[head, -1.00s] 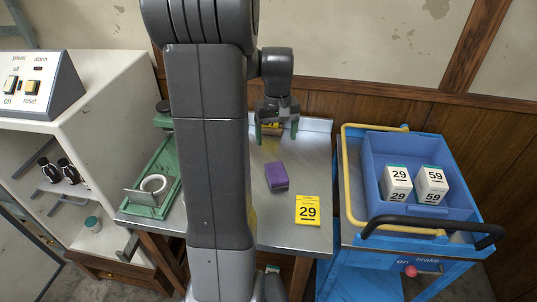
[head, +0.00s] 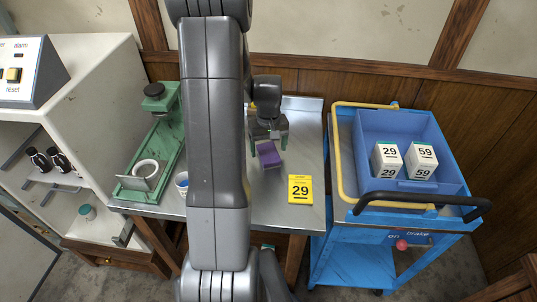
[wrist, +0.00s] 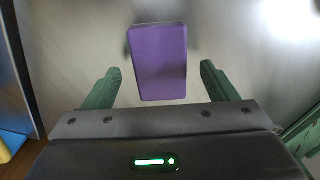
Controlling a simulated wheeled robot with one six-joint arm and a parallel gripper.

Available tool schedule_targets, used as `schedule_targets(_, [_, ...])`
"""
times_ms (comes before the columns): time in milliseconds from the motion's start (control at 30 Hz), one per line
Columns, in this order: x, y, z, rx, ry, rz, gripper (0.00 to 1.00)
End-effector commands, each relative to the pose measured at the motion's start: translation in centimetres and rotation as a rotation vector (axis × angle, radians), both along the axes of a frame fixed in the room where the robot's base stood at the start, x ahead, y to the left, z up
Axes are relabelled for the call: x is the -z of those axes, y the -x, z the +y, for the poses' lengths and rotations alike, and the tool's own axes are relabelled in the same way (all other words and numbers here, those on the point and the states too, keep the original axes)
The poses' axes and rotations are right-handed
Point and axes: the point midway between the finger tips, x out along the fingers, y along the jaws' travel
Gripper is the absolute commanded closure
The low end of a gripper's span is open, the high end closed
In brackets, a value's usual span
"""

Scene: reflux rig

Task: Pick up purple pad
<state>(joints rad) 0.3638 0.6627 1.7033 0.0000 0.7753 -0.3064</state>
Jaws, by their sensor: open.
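The purple pad (head: 269,155) is a small block lying on the metal bench top. In the wrist view the purple pad (wrist: 158,62) lies ahead of and between the two green fingers, with a gap on each side. My gripper (head: 268,143) is open and above the pad's far end in the head view. In the wrist view my gripper (wrist: 160,80) is empty, and its fingertips sit beside the pad's near part. I cannot tell the exact height of the fingers above the bench.
A green stand (head: 150,160) with a white ring is at the left. A blue cart (head: 352,170) with a bin of numbered boxes stands at the right.

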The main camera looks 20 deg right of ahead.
Motion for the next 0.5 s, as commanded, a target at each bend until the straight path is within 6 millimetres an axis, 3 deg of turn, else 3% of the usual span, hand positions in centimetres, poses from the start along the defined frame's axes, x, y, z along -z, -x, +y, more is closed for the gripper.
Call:
schedule_targets(133, [1.10,0.03,0.03,0.000,0.000,0.001,0.20])
schedule_targets(367, [1.18,0.02,0.02,0.000,0.000,0.000,0.20])
schedule_targets(500, [1.16,0.01,0.02,0.000,0.000,0.000,0.47])
